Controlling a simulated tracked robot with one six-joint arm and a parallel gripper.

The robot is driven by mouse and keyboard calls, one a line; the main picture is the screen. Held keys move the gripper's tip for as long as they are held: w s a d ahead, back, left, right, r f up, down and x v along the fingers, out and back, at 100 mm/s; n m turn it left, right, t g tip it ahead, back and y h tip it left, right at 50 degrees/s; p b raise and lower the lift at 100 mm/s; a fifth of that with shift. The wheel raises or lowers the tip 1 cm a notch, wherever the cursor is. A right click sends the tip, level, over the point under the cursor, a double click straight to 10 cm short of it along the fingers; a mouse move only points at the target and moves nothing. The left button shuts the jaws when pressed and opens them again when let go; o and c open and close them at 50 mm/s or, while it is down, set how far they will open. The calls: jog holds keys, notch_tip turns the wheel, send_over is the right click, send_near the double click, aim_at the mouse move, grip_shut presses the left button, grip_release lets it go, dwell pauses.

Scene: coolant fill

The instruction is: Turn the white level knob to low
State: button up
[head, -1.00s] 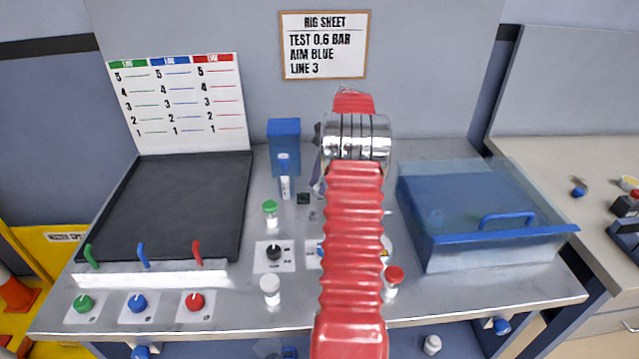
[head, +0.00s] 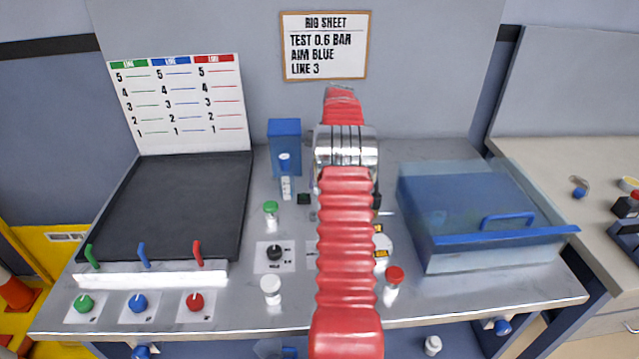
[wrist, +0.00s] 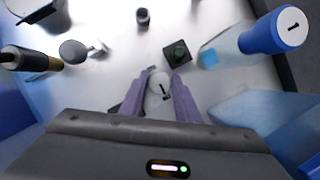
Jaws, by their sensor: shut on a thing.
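In the wrist view the white level knob (wrist: 153,91), with a dark pointer mark on its top, sits between the two purple fingers. My gripper (wrist: 161,76) is shut on it, with a finger along each side. The fingers partly hide the knob's sides, and I cannot read any level marks around it. In the head view my red-sleeved arm hides both the knob and the gripper.
A black knob (head: 274,252), a red-capped bottle (head: 393,282) and a blue-lidded tray (head: 485,215) flank my arm.

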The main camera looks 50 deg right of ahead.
jog(key=shift+d, duration=0.1)
jog(key=o, duration=1)
jog(key=shift+o, duration=0.2)
jog(key=v, duration=0.7)
jog(key=shift+r, duration=0.2)
